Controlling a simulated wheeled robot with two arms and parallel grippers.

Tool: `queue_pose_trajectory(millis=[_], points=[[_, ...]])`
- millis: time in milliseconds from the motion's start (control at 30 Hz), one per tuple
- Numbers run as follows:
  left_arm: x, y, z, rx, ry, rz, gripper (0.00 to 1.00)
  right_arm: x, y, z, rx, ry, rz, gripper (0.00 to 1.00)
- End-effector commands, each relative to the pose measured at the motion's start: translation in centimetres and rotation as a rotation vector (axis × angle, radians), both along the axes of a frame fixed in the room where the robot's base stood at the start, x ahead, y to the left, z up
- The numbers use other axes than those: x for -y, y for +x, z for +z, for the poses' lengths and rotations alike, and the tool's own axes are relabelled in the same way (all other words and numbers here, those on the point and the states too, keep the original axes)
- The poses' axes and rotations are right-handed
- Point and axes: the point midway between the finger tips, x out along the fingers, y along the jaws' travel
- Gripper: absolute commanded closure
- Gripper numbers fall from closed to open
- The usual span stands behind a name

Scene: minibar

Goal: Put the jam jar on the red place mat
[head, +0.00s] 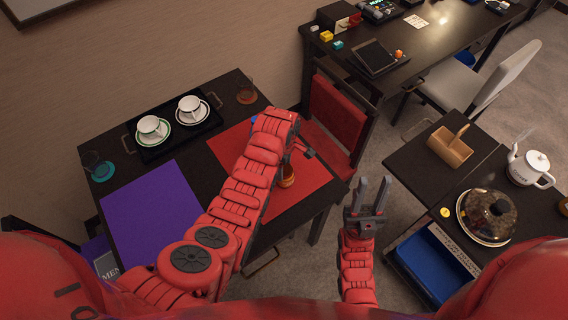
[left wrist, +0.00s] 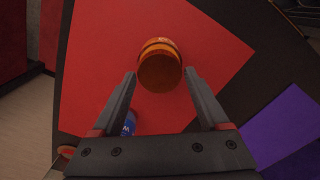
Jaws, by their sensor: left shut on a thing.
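The jam jar (head: 287,177) is a small orange-brown jar with a red-orange band. The mat also fills much of the left wrist view (left wrist: 95,60). I cannot tell whether the jar touches the mat. My left arm hides part of the mat in the head view. My right gripper (head: 373,192) is open and empty, right of the table.
A purple mat (head: 150,210) lies on the table's left part. A tray (head: 180,146) with two cups stands at the back. A blue item (left wrist: 129,124) shows near the left finger in the left wrist view. A red chair (head: 337,115) stands behind the red mat.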

Motion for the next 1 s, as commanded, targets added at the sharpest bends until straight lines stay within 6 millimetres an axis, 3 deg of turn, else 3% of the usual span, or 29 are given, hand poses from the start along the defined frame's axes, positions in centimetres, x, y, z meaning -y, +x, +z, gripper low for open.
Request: queue_pose_trajectory(millis=[367,400,500,800,1000], points=[[0.0,0.0,-0.6,0.002,-0.001,0.001,1.0,0.0,0.0,-0.4,0.0,0.0,0.0,0.62],[0.0,0.0,-0.5,0.002,-0.001,0.001,0.17,0.0,0.0,-0.2,0.0,0.0,0.0,0.62],[0.0,0.0,-0.5,0.001,0.0,0.001,0.0,0.0,0.0,-0.2,0.0,0.0,0.0,0.62],[0.0,0.0,0.1,0.001,0.0,0.001,0.0,0.0,0.0,0.2,0.0,0.0,0.0,0.62],[0.0,0.2,1.3,0.005,-0.002,0.002,0.0,0.0,0.0,-0.9,0.0,0.0,0.0,0.62]])
